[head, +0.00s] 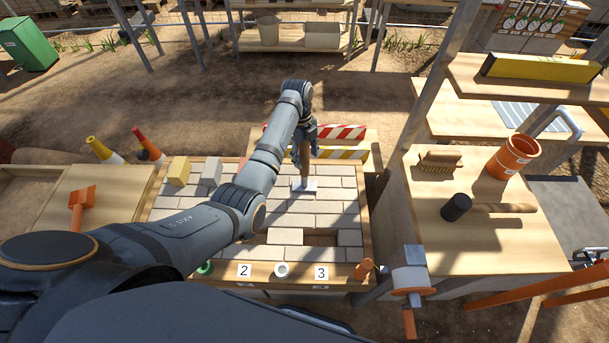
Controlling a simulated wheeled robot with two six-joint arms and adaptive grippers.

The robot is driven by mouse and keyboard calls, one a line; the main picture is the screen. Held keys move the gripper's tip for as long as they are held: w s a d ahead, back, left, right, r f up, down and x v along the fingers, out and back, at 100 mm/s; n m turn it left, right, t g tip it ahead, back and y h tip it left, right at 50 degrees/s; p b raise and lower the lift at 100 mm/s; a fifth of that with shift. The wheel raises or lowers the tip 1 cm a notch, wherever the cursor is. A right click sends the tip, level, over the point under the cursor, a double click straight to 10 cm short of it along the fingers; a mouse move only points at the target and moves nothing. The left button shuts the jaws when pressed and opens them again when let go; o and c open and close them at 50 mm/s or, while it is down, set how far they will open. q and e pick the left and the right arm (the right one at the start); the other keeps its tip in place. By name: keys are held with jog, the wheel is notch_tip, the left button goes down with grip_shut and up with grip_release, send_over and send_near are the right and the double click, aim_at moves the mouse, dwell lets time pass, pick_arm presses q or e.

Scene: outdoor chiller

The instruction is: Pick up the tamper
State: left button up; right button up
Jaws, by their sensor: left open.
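The tamper (304,184) stands upright on the paved brick bench, with a pale flat base and a brown handle rising from it. My left arm reaches in from the left across the bench. My left gripper (305,138) is open at the upper part of the handle and partly hides it. I cannot tell whether its fingers touch the handle. My right gripper is not in view.
The brick bench (160,215) has a gap in its paving near the front, and loose blocks (179,171) at the left. Striped barriers (340,153) stand behind. A mallet (456,207), brush (439,161) and orange pipe (513,157) occupy the right shelf.

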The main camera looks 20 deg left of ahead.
pick_arm(q)
grip_shut()
jog(key=shift+w+r, duration=0.15)
dwell(0.4)
jog(key=shift+r, duration=0.5)
jog(key=s+a+r+p, duration=0.7)
jog(key=s+r+p, duration=0.5)
jog(key=p, duration=0.1)
jog(key=shift+s, duration=0.1)
